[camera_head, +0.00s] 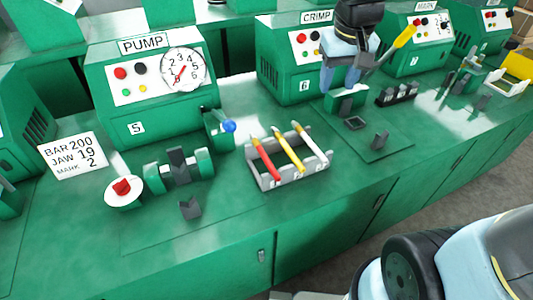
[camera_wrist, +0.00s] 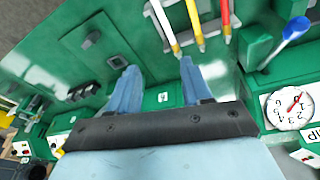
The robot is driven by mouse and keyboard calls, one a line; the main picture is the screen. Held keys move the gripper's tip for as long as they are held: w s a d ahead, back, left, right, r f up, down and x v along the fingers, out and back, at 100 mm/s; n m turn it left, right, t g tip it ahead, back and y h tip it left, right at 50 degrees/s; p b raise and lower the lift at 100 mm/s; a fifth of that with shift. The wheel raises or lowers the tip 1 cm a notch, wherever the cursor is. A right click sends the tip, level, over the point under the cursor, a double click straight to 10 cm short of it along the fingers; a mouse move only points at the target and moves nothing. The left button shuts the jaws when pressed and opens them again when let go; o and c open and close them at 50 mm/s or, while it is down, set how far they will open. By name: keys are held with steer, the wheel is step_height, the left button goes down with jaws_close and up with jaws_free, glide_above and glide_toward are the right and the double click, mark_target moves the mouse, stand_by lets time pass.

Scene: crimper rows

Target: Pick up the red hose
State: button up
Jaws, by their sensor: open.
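The red hose (camera_head: 265,151) leans in a grey rack (camera_head: 268,181), in the leftmost place of the head view. Beside it are a yellow hose (camera_head: 289,149) and a white hose with an orange end (camera_head: 309,142). My gripper (camera_head: 340,84) is open and empty, up and to the right of the rack, in front of the CRIMP machine. In the wrist view the red hose (camera_wrist: 226,16) is at the top, right of the open fingers (camera_wrist: 160,74) and apart from them. Its top edge cuts off part of the rack and hoses.
The PUMP machine (camera_head: 145,85) with its dial stands left of the rack, with a blue-knobbed lever (camera_head: 228,126) close to the red hose. A yellow-handled lever (camera_head: 403,37) rises right of my gripper. The green bench front is mostly clear.

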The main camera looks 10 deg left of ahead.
steer(key=w+a+f+n+g, duration=0.1)
steer(key=w+a+f+n, duration=0.1)
steer(key=a+f, duration=0.5)
steer(key=n+g, duration=0.1)
steer(key=g, duration=0.1)
glide_above(263, 151)
steer(key=f, duration=1.2)
steer(key=shift+s, duration=0.25)
steer(key=shift+w+f, duration=0.15)
steer(key=shift+f, duration=1.1)
steer(key=shift+w+f, duration=0.1)
steer(key=shift+f, duration=1.15)
jaws_close()
